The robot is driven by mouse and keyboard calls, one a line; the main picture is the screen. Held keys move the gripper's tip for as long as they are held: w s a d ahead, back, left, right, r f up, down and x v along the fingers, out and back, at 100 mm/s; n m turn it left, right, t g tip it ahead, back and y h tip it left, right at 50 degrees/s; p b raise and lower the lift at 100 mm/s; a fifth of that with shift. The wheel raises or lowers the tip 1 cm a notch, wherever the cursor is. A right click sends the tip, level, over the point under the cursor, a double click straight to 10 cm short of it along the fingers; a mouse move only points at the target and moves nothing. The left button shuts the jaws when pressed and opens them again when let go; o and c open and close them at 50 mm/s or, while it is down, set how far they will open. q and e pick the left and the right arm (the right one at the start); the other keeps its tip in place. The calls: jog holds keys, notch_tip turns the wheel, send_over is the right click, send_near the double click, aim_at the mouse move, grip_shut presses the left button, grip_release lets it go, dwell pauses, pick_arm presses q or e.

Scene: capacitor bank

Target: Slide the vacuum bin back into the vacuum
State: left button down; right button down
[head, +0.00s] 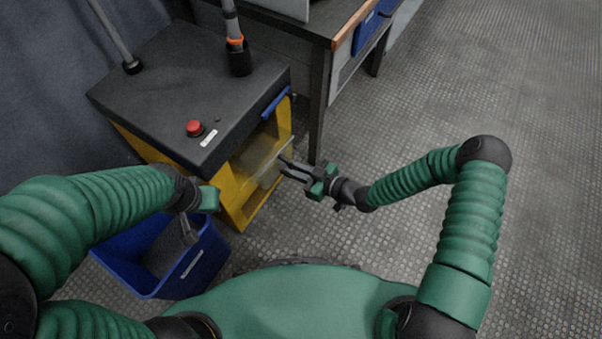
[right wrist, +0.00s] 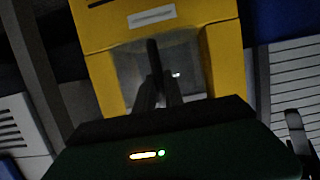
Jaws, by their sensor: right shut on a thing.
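The vacuum (head: 190,90) is a yellow cabinet with a black top and a red button; its yellow front (right wrist: 105,75) fills the upper middle of the right wrist view. The pale, see-through vacuum bin (head: 257,160) sits at the open front bay, seemingly partly inside; how deep it is, I cannot tell. It also shows between the yellow sides in the right wrist view (right wrist: 188,65). My right gripper (head: 287,166) is shut on the front of the bin, with its fingers (right wrist: 158,85) pointing at the bay. My left gripper (head: 180,230) hangs over a blue container, its jaws unclear.
The blue container (head: 205,265) stands on the floor left of the vacuum's front. A dark-framed table (head: 318,100) has a leg close behind the bay. A hose (head: 238,55) rises from the vacuum's top. The floor on the right (head: 490,90) is clear.

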jog(key=w+a, duration=0.1)
jog(key=w+a+b, duration=0.1)
jog(key=a, duration=0.1)
jog(key=w+a, duration=0.1)
jog(key=a, duration=0.1)
jog(key=shift+w+a, duration=0.25)
jog(key=shift+w, duration=0.15)
jog(key=shift+w+a+b, duration=0.45)
jog(key=shift+w+a, duration=0.25)
jog(key=shift+a, duration=0.25)
jog(key=shift+w+a+b, duration=0.45)
jog(key=shift+w+a, duration=0.2)
jog(key=shift+a, duration=0.25)
jog(key=shift+f+b, duration=0.35)
jog(key=shift+f, duration=0.1)
jog(key=c, duration=1.3)
grip_release()
jog(key=shift+c, duration=0.2)
jog(key=shift+d, duration=0.1)
